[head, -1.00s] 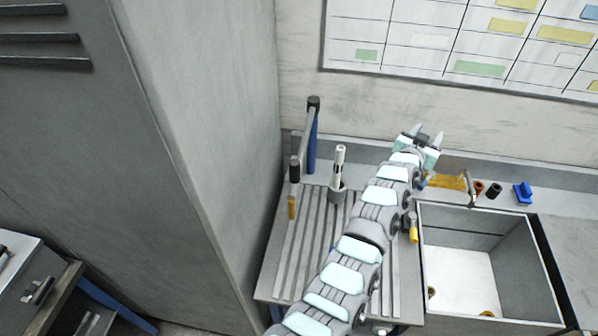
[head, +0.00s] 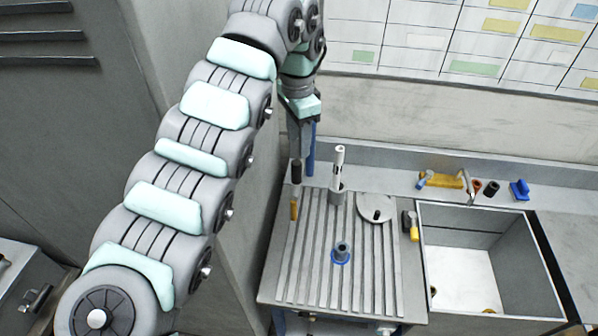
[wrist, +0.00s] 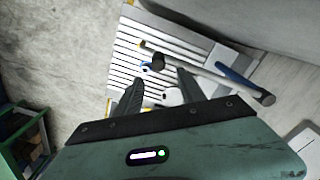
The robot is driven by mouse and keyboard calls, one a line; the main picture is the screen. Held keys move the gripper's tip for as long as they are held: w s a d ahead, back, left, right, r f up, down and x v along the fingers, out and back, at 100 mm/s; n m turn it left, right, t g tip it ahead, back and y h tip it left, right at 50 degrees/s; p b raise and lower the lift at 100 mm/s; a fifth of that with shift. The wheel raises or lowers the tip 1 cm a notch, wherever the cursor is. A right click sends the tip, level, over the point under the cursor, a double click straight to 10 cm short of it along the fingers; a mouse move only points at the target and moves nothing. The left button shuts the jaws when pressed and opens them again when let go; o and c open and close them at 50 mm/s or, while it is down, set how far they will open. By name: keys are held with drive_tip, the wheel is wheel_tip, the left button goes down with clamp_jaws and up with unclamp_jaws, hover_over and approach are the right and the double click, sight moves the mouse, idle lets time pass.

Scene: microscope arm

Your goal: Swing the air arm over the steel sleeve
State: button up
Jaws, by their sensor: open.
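The air arm (wrist: 213,80) is a grey bar on a blue post (head: 311,160) at the back left of the grooved bench. A black cylinder (head: 296,172) is at its free end, with a yellow tip (head: 294,209) below. My gripper (head: 299,148) is open and points down close above that end, hiding most of the bar. In the wrist view the black cylinder (wrist: 158,62) shows between the open fingers; contact cannot be told. A short dark grey sleeve (head: 342,250) stands in a blue ring at the front middle of the bench, apart from the air arm; it seems the steel sleeve.
A white pen-like tool stands upright in a grey holder (head: 337,190). A round disc with a knob (head: 376,207) lies right of it. A sink (head: 480,207) is farther right. A tall grey cabinet (head: 230,200) borders the bench on the left.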

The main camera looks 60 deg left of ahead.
sight(297, 172)
drive_tip(key=shift+s+d+f, duration=0.1)
drive_tip(key=shift+s+f, duration=0.15)
drive_tip(key=shift+s, duration=0.05)
wheel_tip(297, 172, down, 3)
drive_tip(key=shift+r+b, duration=0.1)
drive_tip(key=shift+b, duration=1.15)
drive_tip(key=shift+f+p, duration=0.25)
drive_tip(key=shift+p, duration=0.2)
drive_tip(key=shift+w+f+p, duration=0.1)
drive_tip(key=shift+f+p, duration=0.75)
drive_tip(key=shift+f, duration=2.65)
clamp_jaws()
